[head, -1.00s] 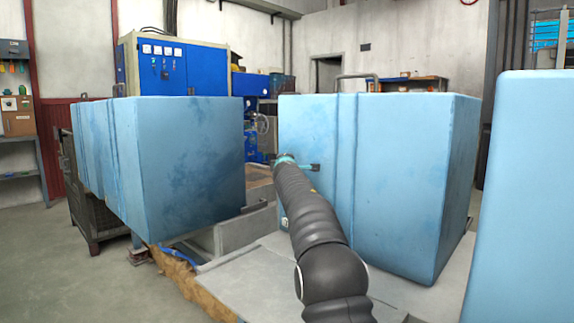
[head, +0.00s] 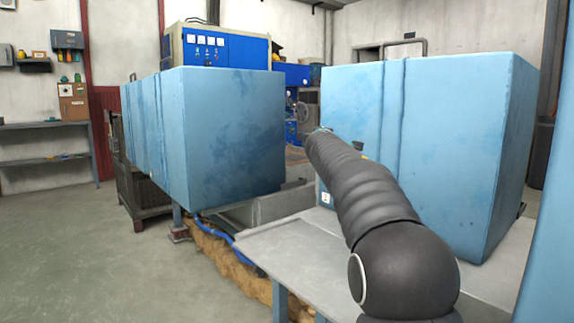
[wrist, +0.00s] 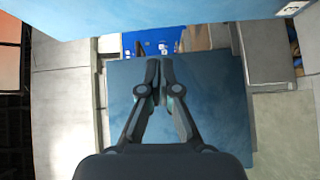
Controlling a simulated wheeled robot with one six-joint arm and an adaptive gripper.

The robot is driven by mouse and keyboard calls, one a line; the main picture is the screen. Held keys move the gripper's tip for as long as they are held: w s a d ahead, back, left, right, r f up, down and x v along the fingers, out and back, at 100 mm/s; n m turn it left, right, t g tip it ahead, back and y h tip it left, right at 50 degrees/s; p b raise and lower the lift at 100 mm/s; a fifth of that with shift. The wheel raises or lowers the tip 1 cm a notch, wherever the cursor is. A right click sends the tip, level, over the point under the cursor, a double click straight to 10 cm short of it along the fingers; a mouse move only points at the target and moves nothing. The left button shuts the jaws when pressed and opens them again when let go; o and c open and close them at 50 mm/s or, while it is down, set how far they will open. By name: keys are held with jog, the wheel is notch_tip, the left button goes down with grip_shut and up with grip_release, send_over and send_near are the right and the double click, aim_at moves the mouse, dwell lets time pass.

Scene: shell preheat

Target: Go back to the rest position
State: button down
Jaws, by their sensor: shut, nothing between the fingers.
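In the wrist view my gripper (wrist: 158,92) is shut, its two dark fingers together with nothing between them. A plain blue face (wrist: 200,75) fills the middle of that view behind the fingers; I cannot tell the gap to it. In the head view my black, ribbed arm stretches from the lower right up toward the gap between two light-blue blocks, the left block (head: 228,135) and the right block (head: 455,150). The gripper's fingers are hidden at the far end of the arm there.
A third blue block (head: 552,250) cuts in at the right edge. A grey metal table (head: 290,243) lies under the arm, with blue hose and brown wrapping along its left edge. A blue electrical cabinet (head: 232,52) stands behind. Open floor (head: 90,240) lies at left.

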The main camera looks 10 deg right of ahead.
notch_tip(320, 180, down, 12)
jog(key=s+d+m+g, duration=0.2)
jog(key=s+m+g, duration=0.1)
jog(key=m+g, duration=0.1)
jog(key=s+a+f+m+g+p, duration=0.1)
jog(key=s+f+m+g, duration=0.35)
jog(key=s+f, duration=0.55)
jog(key=s+a+f+m+g+y+p, duration=0.1)
jog(key=s+a, duration=0.3)
jog(key=s, duration=0.9)
jog(key=s+a+f+m+g+y+p, duration=0.1)
jog(key=s+a+m+y+p, duration=0.1)
jog(key=s, duration=1.2)
jog(key=s+a+f+m+g+y+p, duration=0.1)
jog(key=s+a, duration=0.5)
jog(key=s, duration=0.8)
jog(key=shift+s+a+f+m+y+p, duration=0.15)
jog(key=shift+a+f+m+y+p, duration=0.3)
jog(key=shift+y+p, duration=0.45)
jog(key=shift+d+r, duration=0.1)
